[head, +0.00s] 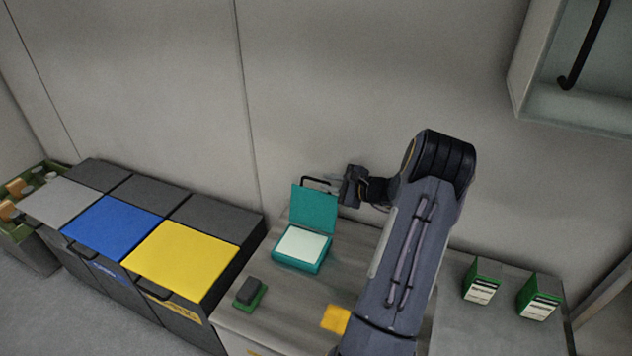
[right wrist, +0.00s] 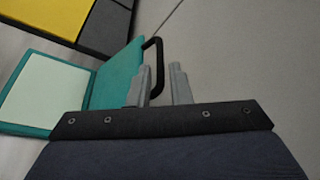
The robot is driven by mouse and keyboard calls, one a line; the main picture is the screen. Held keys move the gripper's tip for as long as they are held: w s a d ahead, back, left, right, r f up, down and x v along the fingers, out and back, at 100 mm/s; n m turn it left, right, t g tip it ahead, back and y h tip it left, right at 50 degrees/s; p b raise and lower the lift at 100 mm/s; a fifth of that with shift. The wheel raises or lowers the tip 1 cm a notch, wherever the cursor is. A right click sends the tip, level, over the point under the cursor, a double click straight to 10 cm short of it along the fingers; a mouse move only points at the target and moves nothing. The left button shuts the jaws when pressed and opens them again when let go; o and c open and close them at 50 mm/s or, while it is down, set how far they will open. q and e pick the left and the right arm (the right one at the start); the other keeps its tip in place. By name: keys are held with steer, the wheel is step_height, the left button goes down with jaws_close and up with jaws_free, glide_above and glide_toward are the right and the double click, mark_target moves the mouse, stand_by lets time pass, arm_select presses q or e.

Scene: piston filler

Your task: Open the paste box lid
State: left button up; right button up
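The teal paste box (head: 303,262) stands on the counter with its lid (head: 314,208) raised about upright, showing a pale white inside. A black loop handle (head: 318,181) sits at the lid's top edge. My right gripper (head: 344,186) is beside the handle. In the right wrist view the handle's bar (right wrist: 159,60) lies between the two apart fingers (right wrist: 161,84), with a gap to the right finger. My left gripper is not in view.
A green-based dark block (head: 249,291) lies on the counter (head: 283,316) in front of the box. Bins with grey, blue and yellow lids (head: 182,258) stand left. Two green-and-white boxes (head: 481,288) stand right. The wall is close behind; a cabinet (head: 575,100) hangs upper right.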

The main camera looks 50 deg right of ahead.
mark_target(320, 181)
steer(key=x, duration=0.5)
steer(key=shift+w, duration=0.1)
jaws_close()
